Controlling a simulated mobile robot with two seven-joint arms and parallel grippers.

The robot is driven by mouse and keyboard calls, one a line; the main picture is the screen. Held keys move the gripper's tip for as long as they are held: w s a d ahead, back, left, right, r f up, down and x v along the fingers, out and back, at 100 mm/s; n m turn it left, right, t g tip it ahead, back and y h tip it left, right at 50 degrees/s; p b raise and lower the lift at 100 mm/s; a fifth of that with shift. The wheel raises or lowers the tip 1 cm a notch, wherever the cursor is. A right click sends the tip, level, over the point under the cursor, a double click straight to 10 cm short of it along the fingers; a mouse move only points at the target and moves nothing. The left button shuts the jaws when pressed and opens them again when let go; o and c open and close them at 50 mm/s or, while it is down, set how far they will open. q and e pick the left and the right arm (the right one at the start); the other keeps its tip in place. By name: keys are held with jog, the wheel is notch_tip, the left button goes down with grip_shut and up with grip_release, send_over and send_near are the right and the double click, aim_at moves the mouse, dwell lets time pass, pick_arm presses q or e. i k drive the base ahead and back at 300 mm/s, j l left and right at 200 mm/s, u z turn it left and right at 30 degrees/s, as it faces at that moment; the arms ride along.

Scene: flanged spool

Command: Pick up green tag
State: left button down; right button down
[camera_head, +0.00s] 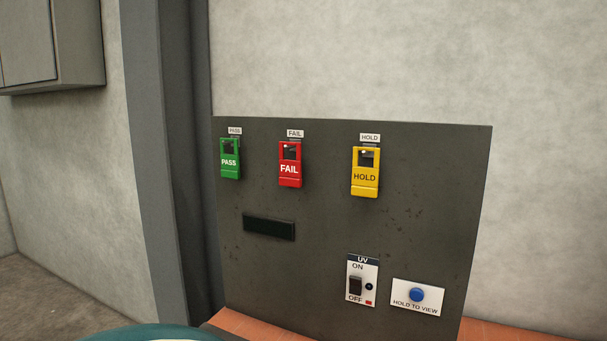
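The green tag (230,162), marked PASS, hangs on the dark upright panel at its upper left, under a small white PASS label (235,131). It has a window-like opening near its top and hangs nearly upright. A red FAIL tag (290,168) hangs to its right, and a yellow HOLD tag (365,176) hangs further right. Neither of my grippers shows in the head view, and nothing touches the green tag.
The dark panel (420,225) also carries a black slot-like bar (269,227), a UV switch plate (362,281) and a blue HOLD TO VIEW button (417,294). An orange-brown surface (500,331) lies at its foot. A teal rounded object (150,333) shows at the bottom edge. A grey column (165,150) stands left.

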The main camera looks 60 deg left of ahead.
aim_at(230, 163)
jog(key=u, duration=1.95)
